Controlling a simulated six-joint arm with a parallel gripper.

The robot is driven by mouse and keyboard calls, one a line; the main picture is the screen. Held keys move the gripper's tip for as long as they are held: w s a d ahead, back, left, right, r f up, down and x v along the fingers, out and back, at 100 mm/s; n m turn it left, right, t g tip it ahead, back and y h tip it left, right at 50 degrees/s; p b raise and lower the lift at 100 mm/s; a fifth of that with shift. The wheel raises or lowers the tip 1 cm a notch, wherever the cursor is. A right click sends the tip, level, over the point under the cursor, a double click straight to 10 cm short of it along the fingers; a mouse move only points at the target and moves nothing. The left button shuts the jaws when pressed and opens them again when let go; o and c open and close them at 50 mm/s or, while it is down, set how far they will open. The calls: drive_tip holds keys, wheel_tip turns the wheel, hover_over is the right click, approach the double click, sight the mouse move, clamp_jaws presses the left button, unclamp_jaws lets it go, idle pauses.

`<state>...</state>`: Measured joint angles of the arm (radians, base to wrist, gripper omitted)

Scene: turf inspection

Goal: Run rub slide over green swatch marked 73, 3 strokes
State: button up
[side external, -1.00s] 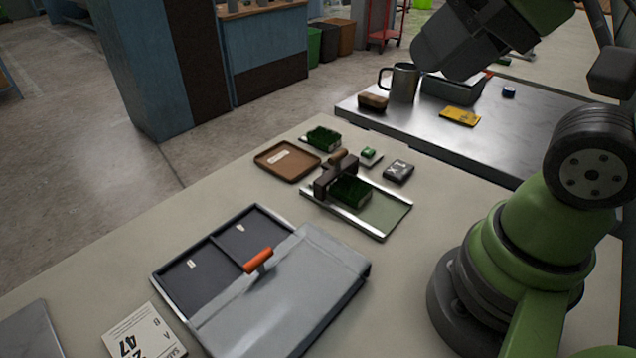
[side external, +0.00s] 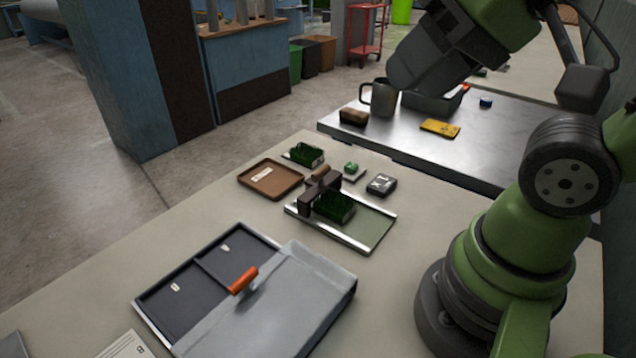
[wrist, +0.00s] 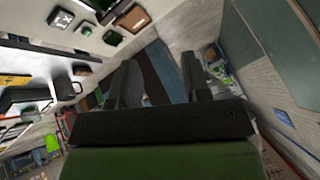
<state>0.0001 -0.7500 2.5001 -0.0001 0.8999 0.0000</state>
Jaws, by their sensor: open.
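The rub slide, a dark block with a wooden handle (side external: 320,176), stands on a railed track plate (side external: 372,228) in the side view. A dark green swatch (side external: 336,209) lies on the track beside the slide, on its near right side. A second green swatch (side external: 304,154) lies behind, near a brown tray (side external: 262,190). I cannot read a 73 on either swatch. My gripper is raised well above the far bench in the side view, its fingertips unclear there. In the wrist view my gripper (wrist: 159,72) is open and empty, its two fingers apart.
A grey lidded case (side external: 280,300) with an orange handle (side external: 243,280) fills the front of the table. A small green-topped item (side external: 351,168) and a black device (side external: 381,184) lie behind the track. The metal bench behind holds a mug (side external: 381,98) and a yellow card (side external: 440,128).

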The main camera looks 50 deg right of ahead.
idle(0.3)
drive_tip(key=m+g+h, duration=0.2)
drive_tip(key=m+g, duration=0.7)
drive_tip(key=m, duration=0.5)
hover_over(321, 169)
drive_tip(key=w, duration=0.2)
wheel_tip(321, 169, down, 14)
drive_tip(key=f, duration=0.3)
drive_tip(key=s+f, duration=0.1)
drive_tip(key=f, duration=0.5)
drive_tip(key=shift+s+f, duration=0.25)
drive_tip(key=shift+s, duration=0.15)
clamp_jaws()
